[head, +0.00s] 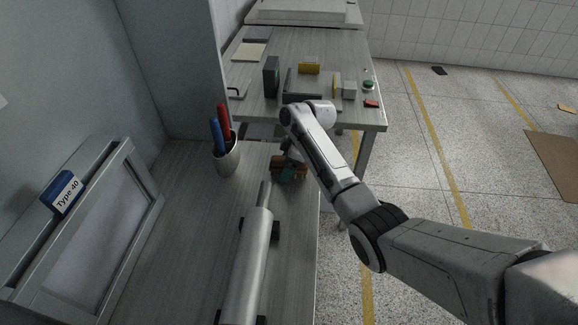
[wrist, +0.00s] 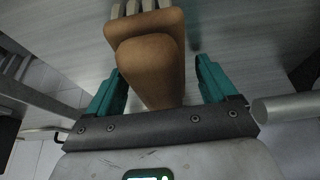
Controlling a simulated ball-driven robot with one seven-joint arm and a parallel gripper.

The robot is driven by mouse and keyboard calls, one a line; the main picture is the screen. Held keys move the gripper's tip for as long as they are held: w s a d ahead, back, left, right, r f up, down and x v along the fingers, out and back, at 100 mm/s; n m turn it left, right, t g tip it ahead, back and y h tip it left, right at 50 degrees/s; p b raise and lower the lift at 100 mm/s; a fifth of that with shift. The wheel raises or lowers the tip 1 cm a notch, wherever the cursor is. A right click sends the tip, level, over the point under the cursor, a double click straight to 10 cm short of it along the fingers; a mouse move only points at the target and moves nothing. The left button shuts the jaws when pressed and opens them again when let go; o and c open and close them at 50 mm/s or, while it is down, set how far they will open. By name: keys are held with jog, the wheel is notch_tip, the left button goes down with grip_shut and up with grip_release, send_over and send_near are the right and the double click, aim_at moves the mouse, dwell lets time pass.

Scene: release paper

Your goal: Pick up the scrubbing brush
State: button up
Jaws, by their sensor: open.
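The scrubbing brush (wrist: 150,52) has a brown wooden body, with pale bristle tufts showing at the top of the wrist view. My gripper (wrist: 160,72) is open, with one teal finger on each side of the brown body. A gap shows beside the right finger; the left finger is very near the wood, and I cannot tell if it touches. In the head view my gripper (head: 288,176) is low over the near bench, and it and my wrist hide most of the brush.
A grey roller (head: 250,262) lies on dark supports in front of the gripper. A white cup (head: 227,160) with red and blue handles stands to the left. A framed panel (head: 95,230) leans further left. A second table (head: 300,45) with several small items stands behind.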

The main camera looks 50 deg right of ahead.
jog(key=shift+f, duration=0.15)
jog(key=shift+c, duration=0.5)
jog(key=c, duration=1)
